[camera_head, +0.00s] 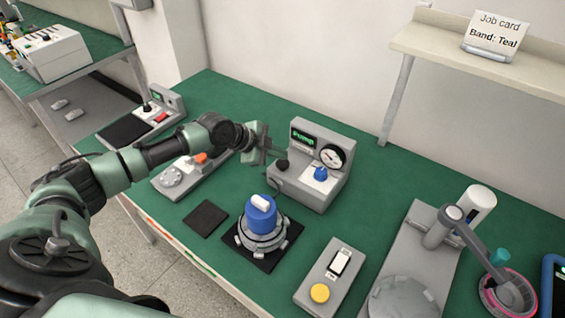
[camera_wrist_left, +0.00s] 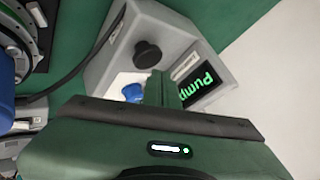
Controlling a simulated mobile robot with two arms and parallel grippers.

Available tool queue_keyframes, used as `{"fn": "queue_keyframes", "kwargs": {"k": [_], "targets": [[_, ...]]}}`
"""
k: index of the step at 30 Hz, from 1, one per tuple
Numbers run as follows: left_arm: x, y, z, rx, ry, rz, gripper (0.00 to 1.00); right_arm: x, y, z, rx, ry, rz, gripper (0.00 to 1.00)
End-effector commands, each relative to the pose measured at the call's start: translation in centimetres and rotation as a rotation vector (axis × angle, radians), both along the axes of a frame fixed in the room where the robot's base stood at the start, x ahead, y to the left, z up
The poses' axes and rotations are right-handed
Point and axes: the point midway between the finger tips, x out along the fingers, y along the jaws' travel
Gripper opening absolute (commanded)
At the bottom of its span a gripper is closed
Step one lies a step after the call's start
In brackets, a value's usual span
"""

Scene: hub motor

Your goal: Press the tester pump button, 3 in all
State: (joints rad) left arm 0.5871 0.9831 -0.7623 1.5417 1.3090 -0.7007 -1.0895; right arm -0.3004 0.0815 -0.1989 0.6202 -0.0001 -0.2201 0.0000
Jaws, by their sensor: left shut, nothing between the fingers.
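The tester (camera_head: 309,190) is a grey box on the green bench, with a green-lit display (camera_head: 303,136) reading "Pump", a round dial gauge (camera_head: 332,156), a black knob (camera_head: 281,165) and a blue button (camera_head: 320,174) on a white plate. My left gripper (camera_head: 273,153) is shut and empty, at the left side of the tester near the black knob. In the left wrist view the shut fingers (camera_wrist_left: 163,88) show in front of the tester, between the blue button (camera_wrist_left: 130,92) and the display (camera_wrist_left: 198,84). I cannot tell whether they touch it. The gauge is hidden there.
A blue-topped motor part (camera_head: 261,216) stands on a black mat in front of the tester. A grey box with a yellow button (camera_head: 320,293) and a grey fixture with a lever (camera_head: 460,225) stand to the right. A shelf (camera_head: 440,50) bears a job card reading "Band: Teal".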

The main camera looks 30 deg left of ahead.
Motion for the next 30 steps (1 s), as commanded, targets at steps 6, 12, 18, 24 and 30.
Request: {"fn": "queue_keyframes", "kwargs": {"k": [6,12,18,24,30], "targets": [[0.0,0.01,-0.01,0.0,0.0,0.0,0.0,0.0,0.18,0.0,0.002,0.0,0.0,0.36],[0.0,-0.01,-0.25,0.0,0.0,0.0,0.0,0.0,0.3,-0.21,0.004,0.0,0.0,0.36],[-0.01,0.0,-0.89,0.0,0.0,0.0,0.0,0.0,0.31,-0.77,0.004,0.0,0.0,0.36],[0.0,0.0,-0.82,0.0,0.0,0.0,0.0,0.0,0.32,-0.69,0.004,0.0,0.0,0.36],[-0.01,-0.01,-0.88,0.0,0.0,0.0,0.0,0.01,0.32,-0.73,0.004,0.0,0.0,0.36]]}}
